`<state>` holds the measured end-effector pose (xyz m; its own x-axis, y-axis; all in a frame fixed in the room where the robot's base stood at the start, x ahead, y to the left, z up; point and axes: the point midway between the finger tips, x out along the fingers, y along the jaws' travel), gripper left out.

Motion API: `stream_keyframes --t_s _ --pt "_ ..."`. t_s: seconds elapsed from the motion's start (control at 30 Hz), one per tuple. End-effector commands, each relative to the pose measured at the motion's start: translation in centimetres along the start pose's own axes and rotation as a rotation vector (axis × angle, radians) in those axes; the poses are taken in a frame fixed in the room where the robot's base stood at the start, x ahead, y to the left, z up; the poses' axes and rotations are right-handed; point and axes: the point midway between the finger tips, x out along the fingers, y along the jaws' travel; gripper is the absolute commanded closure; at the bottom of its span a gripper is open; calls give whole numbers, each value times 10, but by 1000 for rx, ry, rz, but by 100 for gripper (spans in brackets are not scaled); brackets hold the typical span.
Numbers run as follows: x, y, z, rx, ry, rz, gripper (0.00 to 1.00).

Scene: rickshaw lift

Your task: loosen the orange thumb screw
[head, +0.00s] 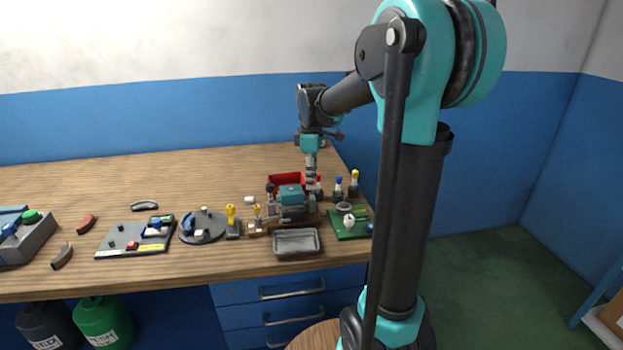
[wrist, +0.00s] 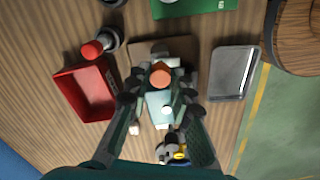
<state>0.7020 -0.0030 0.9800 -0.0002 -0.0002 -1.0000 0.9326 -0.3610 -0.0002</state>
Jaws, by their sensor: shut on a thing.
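The orange thumb screw (wrist: 160,77) shows as a round orange top between the fingertips of my gripper (wrist: 158,90) in the wrist view. My gripper is shut on it, pointing down; the exact contact of the fingertips is hard to make out. The screw is at one end of a fixture with a teal block (wrist: 160,107), which also shows in the head view (head: 291,194). In the head view my gripper (head: 311,186) stands at the block's right end, and the screw cannot be made out there.
A red bin (wrist: 86,92) and a red-topped post (wrist: 92,49) stand close to the fixture. A grey tray (head: 296,253) lies in front of it. A green board (head: 337,230) and blue- and yellow-topped posts are to the right. Other fixtures crowd the left; the back of the table is clear.

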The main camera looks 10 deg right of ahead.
Motion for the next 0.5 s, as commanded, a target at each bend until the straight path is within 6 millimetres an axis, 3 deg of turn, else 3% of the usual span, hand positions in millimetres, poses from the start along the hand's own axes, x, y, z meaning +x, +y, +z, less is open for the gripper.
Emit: stream_keyframes --t_s 0.5 --pt "0 0 0 -123 0 1 100"
